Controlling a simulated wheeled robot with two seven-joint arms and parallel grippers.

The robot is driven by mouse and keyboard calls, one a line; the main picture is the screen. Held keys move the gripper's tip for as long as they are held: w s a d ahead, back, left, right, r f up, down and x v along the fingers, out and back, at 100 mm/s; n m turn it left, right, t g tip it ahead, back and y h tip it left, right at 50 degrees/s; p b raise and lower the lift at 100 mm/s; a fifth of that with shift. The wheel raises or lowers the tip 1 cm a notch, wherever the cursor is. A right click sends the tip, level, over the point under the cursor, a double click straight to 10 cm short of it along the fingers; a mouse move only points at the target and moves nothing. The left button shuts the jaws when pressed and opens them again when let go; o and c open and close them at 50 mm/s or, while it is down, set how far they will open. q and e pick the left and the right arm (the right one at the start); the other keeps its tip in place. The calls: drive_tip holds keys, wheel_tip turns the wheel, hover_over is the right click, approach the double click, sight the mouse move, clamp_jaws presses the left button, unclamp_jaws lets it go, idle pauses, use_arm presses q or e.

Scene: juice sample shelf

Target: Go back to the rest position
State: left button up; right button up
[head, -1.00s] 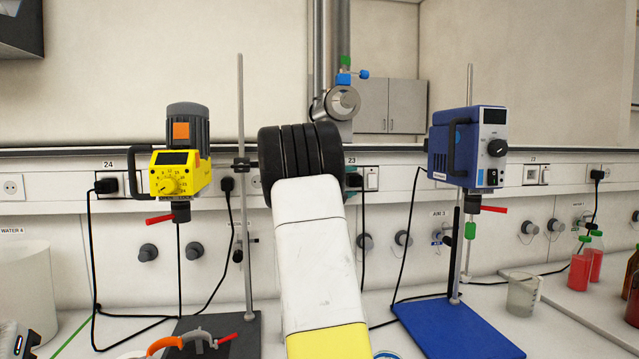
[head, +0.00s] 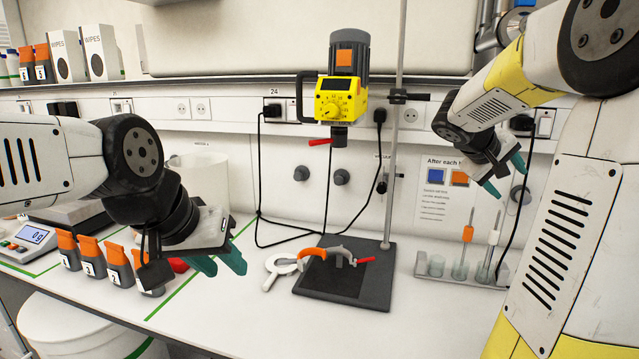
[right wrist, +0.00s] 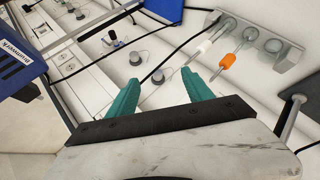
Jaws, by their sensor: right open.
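My left gripper (head: 226,271) is in the head view, over the left part of the bench, pointing down. Its two teal fingers are apart with nothing seen between them. My right arm fills the right side of the head view.
A yellow stirrer (head: 341,98) hangs on a stand with a dark base (head: 345,290); an orange-and-grey clamp (head: 335,252) lies there. A scale (head: 33,235) is far left.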

drive_tip(key=s+a+f+y, duration=0.2)
drive_tip(key=s+a+y, duration=0.2)
drive_tip(key=s+a, duration=0.3)
drive_tip(key=s+a+f+t+y, duration=0.1)
drive_tip(key=s+a+y, duration=0.3)
drive_tip(key=a, duration=0.8)
drive_tip(key=s+a+f+m+y, duration=0.1)
drive_tip(key=s+a+f+y, duration=0.2)
drive_tip(key=s+a, duration=0.6)
drive_tip(key=shift+s+a+f+y, duration=0.15)
drive_tip(key=shift+s+a+y, duration=0.2)
drive_tip(key=shift+y, duration=0.15)
drive_tip(key=shift+d, duration=0.1)
